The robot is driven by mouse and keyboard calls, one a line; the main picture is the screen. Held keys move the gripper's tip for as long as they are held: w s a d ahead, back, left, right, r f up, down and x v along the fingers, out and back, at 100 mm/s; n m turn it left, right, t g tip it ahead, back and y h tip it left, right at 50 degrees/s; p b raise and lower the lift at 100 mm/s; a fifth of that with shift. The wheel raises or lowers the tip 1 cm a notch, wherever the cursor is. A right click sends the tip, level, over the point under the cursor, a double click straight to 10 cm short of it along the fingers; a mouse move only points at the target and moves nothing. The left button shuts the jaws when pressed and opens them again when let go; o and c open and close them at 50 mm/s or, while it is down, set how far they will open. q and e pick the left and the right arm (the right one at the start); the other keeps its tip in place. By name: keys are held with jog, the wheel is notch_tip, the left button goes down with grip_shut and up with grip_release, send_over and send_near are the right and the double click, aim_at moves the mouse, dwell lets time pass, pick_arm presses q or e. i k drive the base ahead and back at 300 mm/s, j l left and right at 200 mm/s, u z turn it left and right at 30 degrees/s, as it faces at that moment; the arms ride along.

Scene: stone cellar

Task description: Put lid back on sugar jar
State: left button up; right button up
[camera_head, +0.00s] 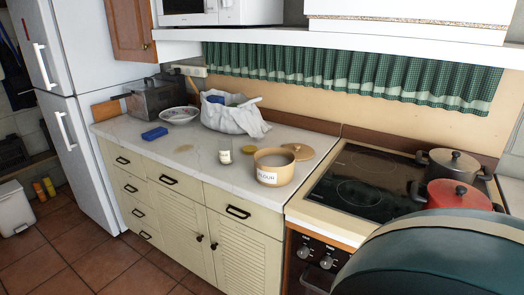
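A tan round canister (273,170) with a label that seems to read "FLOUR" stands open near the counter's front right. A tan round lid (298,151) lies just behind and right of it. A small clear jar (225,157) with pale contents stands to the left of the canister. I cannot read any label on it. A flat yellowish disc (250,151), possibly a lid, lies between and behind them. No jar is clearly marked as sugar. Neither of my grippers is in view.
The white marbled counter (200,163) also holds a white bag (232,117), a bowl (179,115), a blue sponge (154,134) and a toaster (157,97). Right of it is a black hob (355,184) with a red pot (457,195) and a grey pot (448,163).

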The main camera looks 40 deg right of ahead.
aim_at(225, 144)
jog(key=z, duration=1.2)
